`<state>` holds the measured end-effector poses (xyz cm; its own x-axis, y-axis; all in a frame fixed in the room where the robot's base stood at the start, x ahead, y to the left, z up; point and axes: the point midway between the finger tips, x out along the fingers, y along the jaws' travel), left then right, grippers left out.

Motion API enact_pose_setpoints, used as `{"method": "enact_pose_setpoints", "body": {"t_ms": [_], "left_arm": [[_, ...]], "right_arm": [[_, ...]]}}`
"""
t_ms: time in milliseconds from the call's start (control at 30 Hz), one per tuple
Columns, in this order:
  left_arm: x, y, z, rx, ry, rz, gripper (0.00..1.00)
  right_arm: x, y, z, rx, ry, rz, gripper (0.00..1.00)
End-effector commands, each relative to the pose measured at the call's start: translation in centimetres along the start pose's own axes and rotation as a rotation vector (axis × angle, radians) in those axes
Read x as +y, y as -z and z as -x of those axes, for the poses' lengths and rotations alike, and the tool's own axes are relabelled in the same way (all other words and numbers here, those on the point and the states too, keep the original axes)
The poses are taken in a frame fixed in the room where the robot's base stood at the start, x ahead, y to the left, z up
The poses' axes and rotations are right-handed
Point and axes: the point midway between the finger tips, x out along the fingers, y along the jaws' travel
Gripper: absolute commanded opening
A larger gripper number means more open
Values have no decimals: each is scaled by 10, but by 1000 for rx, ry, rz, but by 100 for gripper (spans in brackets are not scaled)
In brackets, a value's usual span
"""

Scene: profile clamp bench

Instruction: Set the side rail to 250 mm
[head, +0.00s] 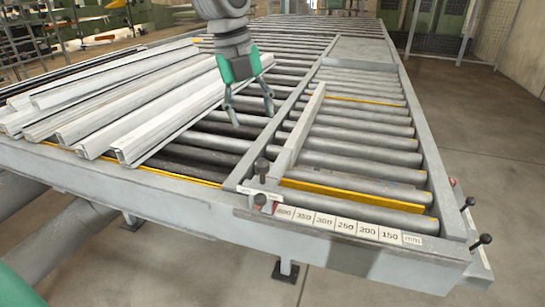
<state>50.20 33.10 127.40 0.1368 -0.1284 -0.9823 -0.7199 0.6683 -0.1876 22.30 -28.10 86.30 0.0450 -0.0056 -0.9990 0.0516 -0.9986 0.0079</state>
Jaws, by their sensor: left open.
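The side rail (301,128) is a long pale grey bar lying lengthwise over the rollers. Its near end is by the high-number end of the scale strip (345,226), close to the 400 mark. The strip's marks run down to 150 at the right, and the 250 mark (345,226) is right of the rail's end. Black-knobbed clamp levers (261,167) stand at the rail's near end. My left gripper (253,119) is open and empty, pointing down above the rollers, left of the rail and apart from it. My right gripper is not in view.
Several pale metal profiles (140,110) lie on the left of the roller bench, close to my left gripper. Yellow strips (360,195) run between rollers. More black-knobbed levers (481,240) stick out at the front right corner. The rollers right of the rail are clear.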

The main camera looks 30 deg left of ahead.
Motion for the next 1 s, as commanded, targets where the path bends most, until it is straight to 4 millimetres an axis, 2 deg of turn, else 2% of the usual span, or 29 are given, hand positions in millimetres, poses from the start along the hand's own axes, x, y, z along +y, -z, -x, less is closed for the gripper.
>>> {"method": "enact_pose_setpoints", "body": {"t_ms": [167,400,600,800,1000], "left_arm": [[3,-2,-28,6,-5,3,50],[1,-5,-82,8,-7,4,50],[2,-3,-116,5,-4,4,50],[0,-1,-133,3,-4,2,50],[0,-3,-137,3,-1,4,50]], "right_arm": [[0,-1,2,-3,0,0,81],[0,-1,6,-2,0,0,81],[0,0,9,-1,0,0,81],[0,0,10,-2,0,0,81],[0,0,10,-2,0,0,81]]}}
